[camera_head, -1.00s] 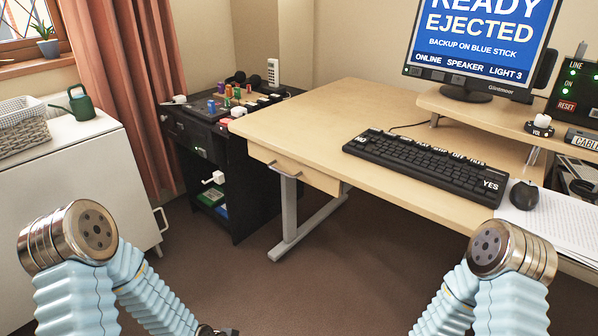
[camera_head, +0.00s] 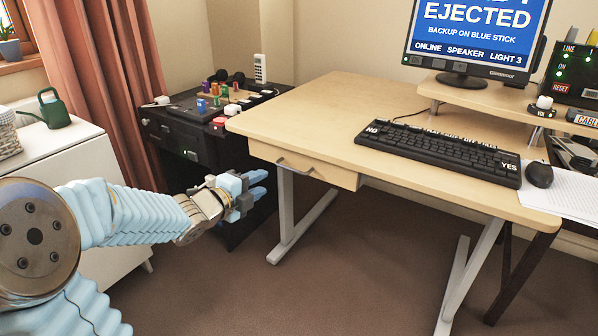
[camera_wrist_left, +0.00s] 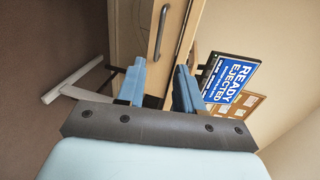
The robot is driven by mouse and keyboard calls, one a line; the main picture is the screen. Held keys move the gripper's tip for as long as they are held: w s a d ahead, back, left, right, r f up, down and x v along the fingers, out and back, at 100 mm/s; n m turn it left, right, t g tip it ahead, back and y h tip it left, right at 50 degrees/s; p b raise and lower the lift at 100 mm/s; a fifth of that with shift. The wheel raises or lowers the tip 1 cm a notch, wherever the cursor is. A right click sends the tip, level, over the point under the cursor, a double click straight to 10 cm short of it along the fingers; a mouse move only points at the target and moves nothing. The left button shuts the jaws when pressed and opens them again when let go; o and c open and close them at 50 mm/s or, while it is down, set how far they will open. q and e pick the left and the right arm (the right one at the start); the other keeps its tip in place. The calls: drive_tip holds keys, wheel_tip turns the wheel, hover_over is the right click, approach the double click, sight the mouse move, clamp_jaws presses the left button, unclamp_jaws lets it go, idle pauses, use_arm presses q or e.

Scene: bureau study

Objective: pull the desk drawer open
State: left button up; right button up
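The desk drawer (camera_head: 335,175) is a pale wood front under the left part of the desk top, and it looks shut. Its grey bar handle (camera_head: 292,169) is on the front. My left gripper (camera_head: 262,184) has blue fingers and is just left of the handle, pointing at it, empty. In the left wrist view, the fingers (camera_wrist_left: 159,82) are spread apart, with the handle (camera_wrist_left: 157,58) ahead between them and the drawer front (camera_wrist_left: 178,28) beyond. I see no contact with the handle. My right gripper is out of view.
The desk top (camera_head: 310,110) carries a keyboard (camera_head: 440,152), mouse (camera_head: 539,174) and monitor. A dark cabinet (camera_head: 190,140) with small coloured items stands behind my left gripper. A white cabinet (camera_head: 60,150) is at left. The floor before the desk is clear.

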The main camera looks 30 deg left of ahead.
use_arm(q)
drive_tip(key=x, duration=1.2)
drive_tip(key=shift+w, duration=0.25)
drive_tip(key=shift+f, duration=0.1)
drive_tip(key=shift+c, duration=0.3)
clamp_jaws()
idle(0.4)
